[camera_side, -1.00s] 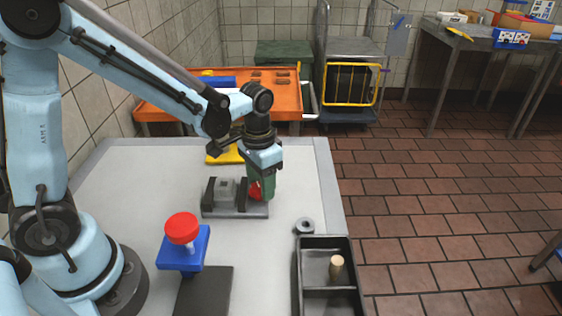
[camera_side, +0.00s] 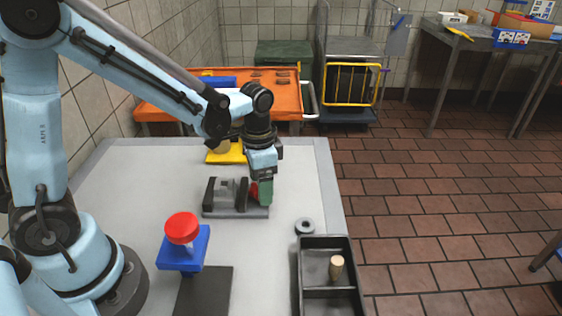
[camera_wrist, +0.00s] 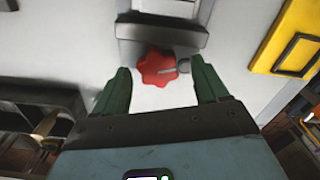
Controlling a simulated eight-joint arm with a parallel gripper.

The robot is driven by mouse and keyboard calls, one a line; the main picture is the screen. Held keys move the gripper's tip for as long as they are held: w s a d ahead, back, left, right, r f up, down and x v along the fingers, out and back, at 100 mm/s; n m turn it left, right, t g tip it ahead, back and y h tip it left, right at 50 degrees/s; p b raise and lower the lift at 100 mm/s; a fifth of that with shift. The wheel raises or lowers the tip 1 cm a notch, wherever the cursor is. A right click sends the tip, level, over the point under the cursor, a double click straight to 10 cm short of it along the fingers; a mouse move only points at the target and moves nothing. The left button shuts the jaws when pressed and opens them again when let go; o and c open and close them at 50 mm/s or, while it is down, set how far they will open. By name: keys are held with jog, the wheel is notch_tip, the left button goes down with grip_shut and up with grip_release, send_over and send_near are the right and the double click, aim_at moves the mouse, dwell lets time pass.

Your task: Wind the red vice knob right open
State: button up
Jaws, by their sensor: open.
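The grey vice (camera_side: 222,209) stands on the light table, with its dark upright jaws across it. Its red knob (camera_side: 254,189) is at the right end, partly hidden by my gripper (camera_side: 265,190). In the wrist view the lobed red knob (camera_wrist: 155,68) shows a pale line pointing right, towards a small grey-green piece. My gripper (camera_wrist: 159,68) is open, its green fingers on either side of the knob with a visible gap at each side. The vice (camera_wrist: 165,36) shows just beyond the knob in that view.
A black divided tray (camera_side: 300,275) with a wooden peg is at the front right, with a grey ring (camera_side: 304,226) behind it. A red button on a blue base (camera_side: 183,250) is at the front left. A yellow pad (camera_side: 232,155) lies behind the vice.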

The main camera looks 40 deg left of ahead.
jog(key=shift+m, duration=1.2)
notch_tip(320, 180, up, 12)
jog(key=shift+d+r, duration=0.1)
notch_tip(320, 180, down, 12)
jog(key=shift+f, duration=0.1)
dwell(0.4)
